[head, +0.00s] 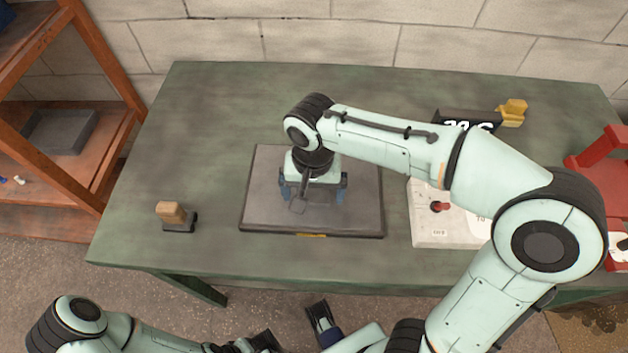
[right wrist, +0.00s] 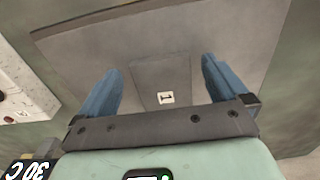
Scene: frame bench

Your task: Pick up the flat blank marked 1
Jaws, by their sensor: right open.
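The flat blank marked 1 (right wrist: 150,72) is a grey plate with a small white label. It lies on a larger grey board (head: 358,215), which also shows in the right wrist view (right wrist: 75,45). My right gripper (head: 312,196) is over the board, its blue fingers apart and pointing down. In the right wrist view the fingers (right wrist: 162,90) stand on either side of the blank with nothing gripped. In the head view the gripper hides most of the blank. Part of my left arm shows at the bottom edge, and its jaw state is unclear.
The board rests on a green bench (head: 210,110). A wooden-handled block (head: 175,217) stands at left. At right are a white panel with a red knob (head: 436,208), a dark display with a yellow part (head: 512,112) and a red frame (head: 600,150). A wooden shelf (head: 100,170) stands beyond the left edge.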

